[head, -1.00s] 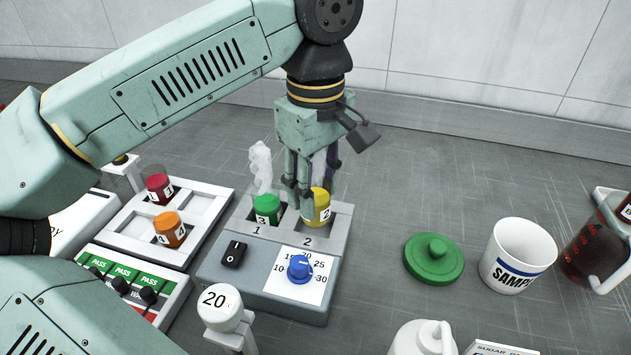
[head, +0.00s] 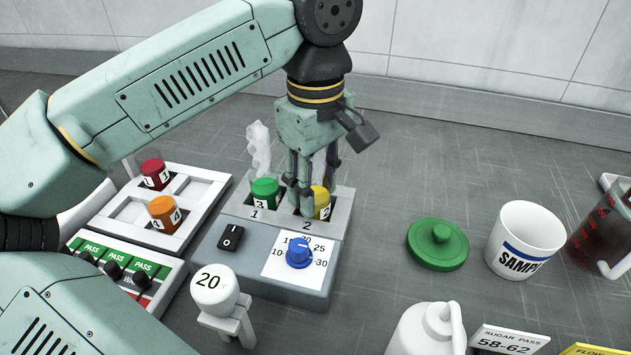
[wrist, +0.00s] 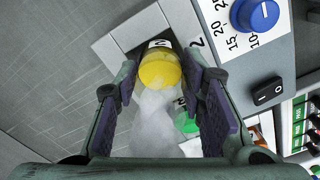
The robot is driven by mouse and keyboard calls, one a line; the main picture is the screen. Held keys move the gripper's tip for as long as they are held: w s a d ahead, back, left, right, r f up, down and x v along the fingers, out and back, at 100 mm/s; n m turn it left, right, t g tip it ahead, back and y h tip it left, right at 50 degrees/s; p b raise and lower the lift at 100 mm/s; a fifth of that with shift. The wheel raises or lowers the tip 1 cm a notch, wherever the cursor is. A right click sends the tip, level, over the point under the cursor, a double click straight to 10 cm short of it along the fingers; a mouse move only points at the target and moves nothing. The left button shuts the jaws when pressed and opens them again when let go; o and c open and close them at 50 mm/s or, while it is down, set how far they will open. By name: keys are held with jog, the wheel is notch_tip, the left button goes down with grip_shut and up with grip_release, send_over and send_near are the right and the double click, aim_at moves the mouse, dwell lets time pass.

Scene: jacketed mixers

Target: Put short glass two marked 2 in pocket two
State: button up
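Short glass two, yellow-topped and marked 2 (head: 321,202), stands in pocket two of the grey mixer block (head: 344,222), behind the printed 2. Its top is level with its neighbour's, allowing for the row's slant. My gripper (head: 318,192) points down over it. In the wrist view, the yellow top (wrist: 160,70) lies between the two finger pads, which appear to touch its sides. The fingers hide part of the glass in the head view. The pocket floor is hidden.
A green glass marked 3 (head: 264,190) stands in pocket one, close left. Red (head: 152,170) and orange (head: 163,210) glasses stand in a white rack. A blue dial (head: 299,253) and black switch (head: 230,237) face front. A green lid (head: 437,244) and sample mug (head: 525,240) are right.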

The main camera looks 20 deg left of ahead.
jog(key=o, duration=0.6)
jog(key=shift+c, duration=0.2)
jog(key=o, duration=0.5)
jog(key=shift+r, duration=0.1)
notch_tip(320, 180, up, 6)
jog(key=p, duration=0.4)
dwell(0.3)
jog(key=shift+s+a, duration=0.1)
dwell(0.3)
